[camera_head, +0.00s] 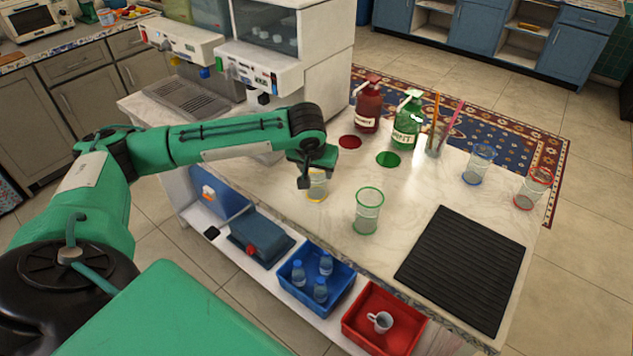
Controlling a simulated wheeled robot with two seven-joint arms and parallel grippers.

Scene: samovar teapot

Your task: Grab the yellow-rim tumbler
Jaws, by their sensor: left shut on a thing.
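The yellow-rim tumbler (316,190) is a clear glass near the left part of the marble counter (300,236). My left gripper (316,172) comes down over it from above and is shut on it. The gripper hides the upper part of the tumbler, and I cannot tell whether its base touches the counter. My right gripper is not in view.
A green-rim tumbler (368,210) stands close by on the right. Blue-rim (478,164) and red-rim (532,188) tumblers, a black ribbed mat (465,268), and red (368,104) and green (407,121) bottles are farther right. A coffee machine (265,70) stands behind.

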